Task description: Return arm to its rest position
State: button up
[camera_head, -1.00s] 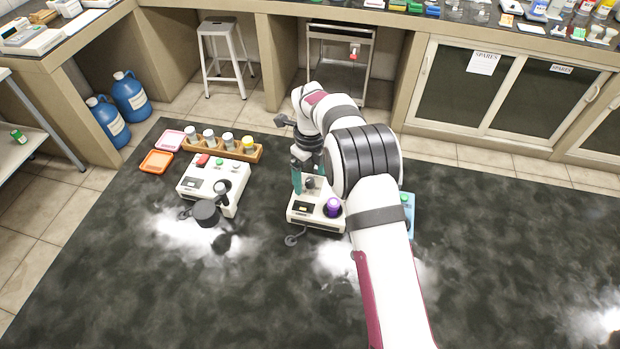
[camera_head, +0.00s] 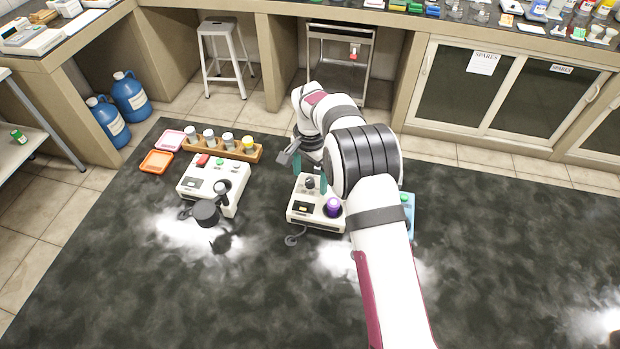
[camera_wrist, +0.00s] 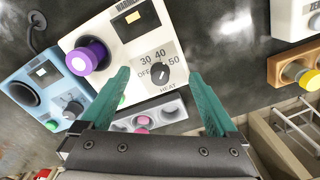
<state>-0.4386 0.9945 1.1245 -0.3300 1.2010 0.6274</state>
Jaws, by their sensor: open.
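My gripper (camera_head: 309,178) is open and empty, with teal fingers apart over the white warmer unit (camera_head: 301,217). In the wrist view the gripper (camera_wrist: 160,75) points at the unit's panel, and its fingertips appear on either side of the dark heat knob (camera_wrist: 158,73). Numbers 30, 40, 50 and OFF surround the knob. Whether the fingers touch it cannot be told. The knob also shows in the head view (camera_head: 309,184).
A blue unit (camera_head: 408,206) is partly hidden behind my arm. Left stands another white unit (camera_head: 207,180) with a dark round part. Behind it are a wooden rack (camera_head: 245,153) of vials, a pink tray (camera_head: 171,140) and an orange tray (camera_head: 156,162). The dark bench front is clear.

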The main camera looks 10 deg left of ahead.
grip_shut()
jog(key=c, duration=1.5)
grip_release()
jog(key=m, duration=0.6)
jog(key=o, duration=1.5)
notch_tip(320, 180, up, 7)
jog(key=shift+f, duration=0.1)
